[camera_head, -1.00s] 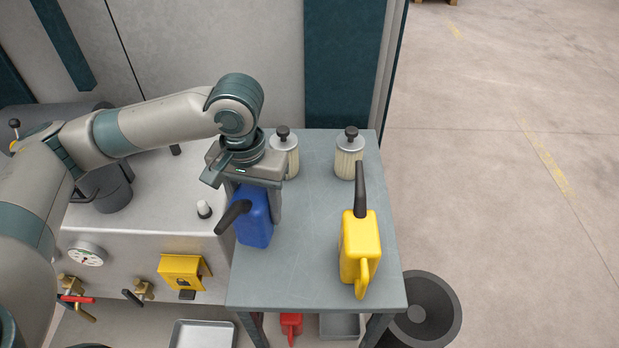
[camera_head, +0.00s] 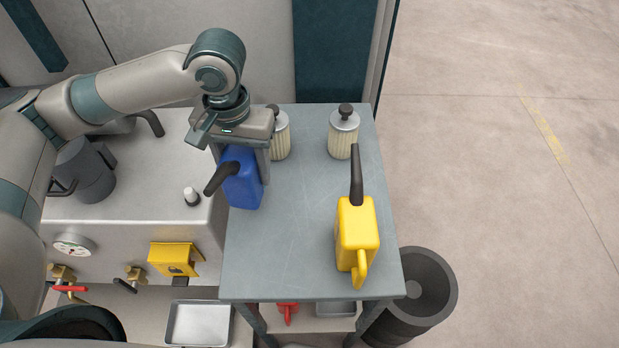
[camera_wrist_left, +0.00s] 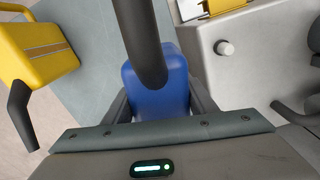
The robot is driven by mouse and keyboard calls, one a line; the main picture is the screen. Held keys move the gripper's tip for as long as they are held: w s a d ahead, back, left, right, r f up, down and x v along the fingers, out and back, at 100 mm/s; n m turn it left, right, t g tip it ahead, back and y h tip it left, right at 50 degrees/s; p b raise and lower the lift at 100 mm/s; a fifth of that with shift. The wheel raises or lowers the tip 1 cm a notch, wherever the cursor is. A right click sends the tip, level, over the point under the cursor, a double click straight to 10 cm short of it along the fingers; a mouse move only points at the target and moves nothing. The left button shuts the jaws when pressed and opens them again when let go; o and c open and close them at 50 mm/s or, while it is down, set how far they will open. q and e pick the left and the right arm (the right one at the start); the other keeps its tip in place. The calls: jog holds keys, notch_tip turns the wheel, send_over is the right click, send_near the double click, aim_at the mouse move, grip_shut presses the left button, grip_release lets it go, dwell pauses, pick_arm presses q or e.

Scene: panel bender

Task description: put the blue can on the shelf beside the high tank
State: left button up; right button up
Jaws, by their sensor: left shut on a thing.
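The blue can (camera_head: 243,184), with a dark spout, is at the left edge of the grey table (camera_head: 295,235). My left gripper (camera_head: 245,160) is shut on it from above, with a finger at each side. In the left wrist view the blue can (camera_wrist_left: 158,88) sits between the two fingers, its dark spout pointing away. I cannot tell whether its base touches the table. The high tank is not clearly identifiable; a steel cabinet (camera_head: 130,215) with a gauge stands left of the table. My right gripper is not in view.
A yellow can (camera_head: 357,236) stands at the table's right side. Two pale filter canisters (camera_head: 343,138) stand at the back. Open floor lies to the right.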

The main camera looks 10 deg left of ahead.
pick_arm(q)
jog(key=w+d+r+n+p, duration=0.1)
jog(key=d+r+n+p, duration=0.1)
jog(key=d+r, duration=1)
jog(key=shift+d+r+p, duration=0.3)
jog(key=shift+r+p, duration=0.1)
jog(key=shift+p, duration=0.5)
jog(key=shift+w, duration=0.1)
jog(key=shift+f, duration=0.1)
notch_tip(320, 180, down, 13)
jog(key=p, duration=0.2)
jog(key=shift+f+p, duration=0.15)
jog(key=shift+p, duration=0.15)
